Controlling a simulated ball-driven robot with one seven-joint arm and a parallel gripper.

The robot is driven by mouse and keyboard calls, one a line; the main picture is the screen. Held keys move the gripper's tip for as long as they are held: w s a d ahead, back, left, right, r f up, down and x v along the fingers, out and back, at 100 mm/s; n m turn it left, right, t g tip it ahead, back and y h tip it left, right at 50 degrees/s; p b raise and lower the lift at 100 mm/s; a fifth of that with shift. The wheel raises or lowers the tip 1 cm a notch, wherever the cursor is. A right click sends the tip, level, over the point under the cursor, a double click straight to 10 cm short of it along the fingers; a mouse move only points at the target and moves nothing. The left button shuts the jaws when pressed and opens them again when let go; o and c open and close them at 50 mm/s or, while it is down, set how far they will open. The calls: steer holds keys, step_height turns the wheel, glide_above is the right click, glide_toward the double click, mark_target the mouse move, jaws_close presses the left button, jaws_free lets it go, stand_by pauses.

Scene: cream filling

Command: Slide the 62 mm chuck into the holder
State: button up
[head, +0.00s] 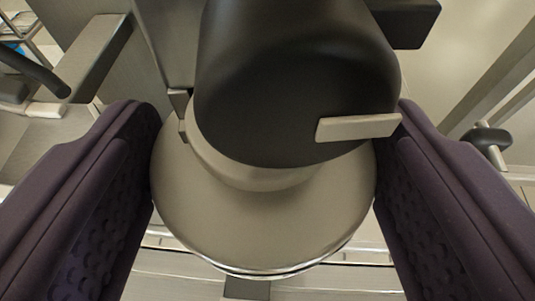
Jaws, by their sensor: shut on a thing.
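The chuck (255,230) is a round, smooth beige-grey disc with a shiny metal rim along its near edge. My gripper (267,180) has two purple, ribbed fingers, one on each side of the disc, and is shut on it. A large black cylinder (290,80) with a pale tab (357,127) on its near side stands over the far part of the disc and hides it. A paler collar (250,175) shows just under the cylinder. I cannot tell whether the cylinder is part of the chuck or of the holder. The holder's seat cannot be made out.
Grey metal panels stand behind. A pale block (98,50) juts out at upper left, near a dark curved handle (35,72). A dark block (405,20) sits at the upper right, and a dark knob (487,137) at the right. Pale rails (330,280) run below the disc.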

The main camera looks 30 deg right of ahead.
steer(key=shift+w, duration=0.1)
steer(key=shift+w+d, duration=0.25)
steer(key=shift+w, duration=0.35)
steer(key=shift+w+d+b, duration=0.1)
steer(key=shift+w+b, duration=0.1)
steer(key=shift+b, duration=0.1)
steer(key=shift+w+d, duration=0.2)
steer(key=shift+w, duration=0.1)
steer(key=shift+w+d+b, duration=0.15)
steer(key=shift+b, duration=0.2)
stand_by(0.4)
steer(key=o, duration=1.1)
